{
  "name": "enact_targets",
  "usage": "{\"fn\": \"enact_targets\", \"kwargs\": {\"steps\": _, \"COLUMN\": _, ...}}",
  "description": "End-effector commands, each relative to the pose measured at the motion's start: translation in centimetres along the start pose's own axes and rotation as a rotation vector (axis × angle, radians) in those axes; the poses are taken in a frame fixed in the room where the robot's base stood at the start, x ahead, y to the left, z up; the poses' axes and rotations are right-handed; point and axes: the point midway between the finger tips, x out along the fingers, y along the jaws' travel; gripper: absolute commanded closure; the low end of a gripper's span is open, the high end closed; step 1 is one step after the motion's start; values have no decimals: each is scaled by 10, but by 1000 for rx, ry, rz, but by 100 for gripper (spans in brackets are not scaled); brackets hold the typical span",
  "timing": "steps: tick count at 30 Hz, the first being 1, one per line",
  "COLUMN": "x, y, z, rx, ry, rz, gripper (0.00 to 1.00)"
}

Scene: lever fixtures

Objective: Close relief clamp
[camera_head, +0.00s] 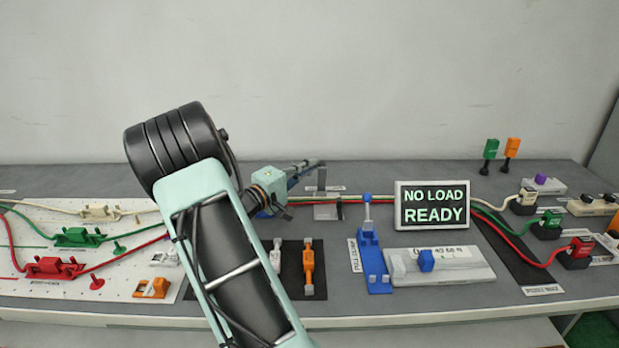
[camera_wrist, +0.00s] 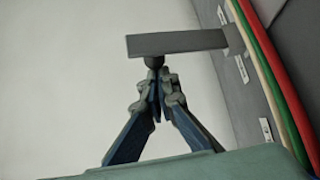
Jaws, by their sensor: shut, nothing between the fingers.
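The relief clamp appears to be the grey fixture in the head view, with an upright grey plate (camera_head: 322,181) and a base (camera_head: 328,212) beside the cable run. In the wrist view its flat grey bar (camera_wrist: 185,42) has a dark round knob (camera_wrist: 153,62) under its left part. My gripper (camera_wrist: 159,84) is shut and empty, with its fingertips just short of the knob or against it; I cannot tell if they touch. In the head view my gripper (camera_head: 316,163) is at the top of the upright plate, and my arm hides part of the bench left of it.
White, green and red cables (camera_wrist: 270,75) run past the clamp. A display (camera_head: 432,205) reads "NO LOAD READY". A blue lever fixture (camera_head: 372,262) stands right of the clamp, and an orange lever (camera_head: 308,268) lies in front. A pale board (camera_head: 130,210) with cable holders is at left.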

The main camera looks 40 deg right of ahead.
Motion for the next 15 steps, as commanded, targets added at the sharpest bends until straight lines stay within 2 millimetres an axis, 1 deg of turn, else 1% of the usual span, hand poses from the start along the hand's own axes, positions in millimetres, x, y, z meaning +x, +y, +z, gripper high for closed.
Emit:
{"fn": "enact_targets", "kwargs": {"steps": 1, "x": -2, "y": -9, "z": 2, "rx": 16, "ry": 0, "rz": 18, "gripper": 100}}
{"fn": "enact_targets", "kwargs": {"steps": 8, "x": -8, "y": -6, "z": 7, "rx": 86, "ry": 1, "rz": 94, "gripper": 100}}
{"fn": "enact_targets", "kwargs": {"steps": 15, "x": -12, "y": -3, "z": 11, "rx": 87, "ry": 0, "rz": 93, "gripper": 100}}
